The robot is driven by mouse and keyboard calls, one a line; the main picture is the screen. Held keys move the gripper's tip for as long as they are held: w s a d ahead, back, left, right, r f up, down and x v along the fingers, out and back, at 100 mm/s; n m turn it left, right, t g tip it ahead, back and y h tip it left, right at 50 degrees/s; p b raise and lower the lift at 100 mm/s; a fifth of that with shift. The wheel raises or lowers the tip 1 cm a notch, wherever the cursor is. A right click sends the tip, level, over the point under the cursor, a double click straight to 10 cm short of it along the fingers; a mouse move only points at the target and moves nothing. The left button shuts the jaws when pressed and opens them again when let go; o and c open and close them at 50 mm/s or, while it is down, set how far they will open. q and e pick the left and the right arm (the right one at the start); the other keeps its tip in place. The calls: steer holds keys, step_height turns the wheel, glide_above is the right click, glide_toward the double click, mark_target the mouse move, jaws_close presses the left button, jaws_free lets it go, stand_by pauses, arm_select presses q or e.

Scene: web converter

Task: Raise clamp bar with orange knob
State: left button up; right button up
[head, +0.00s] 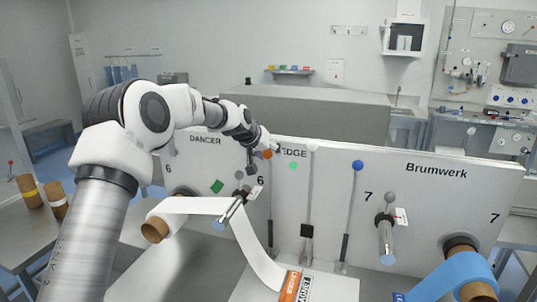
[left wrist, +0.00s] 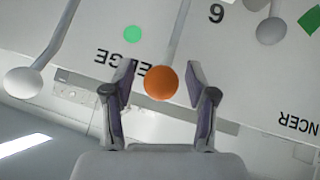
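The orange knob (head: 267,154) tops a thin grey clamp bar (head: 270,205) standing in front of the white panel. In the left wrist view the orange knob (left wrist: 161,83) sits between the two fingers, with a small gap on each side, and its bar (left wrist: 179,35) runs toward the top of the picture. My left gripper (head: 272,147) is at the knob in the head view, its fingers small and partly hard to make out. In the left wrist view the left gripper (left wrist: 160,82) is open around the knob. My right gripper is not in view.
A white-knobbed bar (head: 313,147) and a blue-knobbed bar (head: 357,165) stand to the right of the orange one. A grey-knobbed lever (head: 251,170) is just left. White web (head: 258,258) runs below, and the white panel (head: 430,190) stands behind.

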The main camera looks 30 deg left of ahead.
arm_select(q)
steer(key=v, duration=1.2)
steer(key=shift+w, duration=0.15)
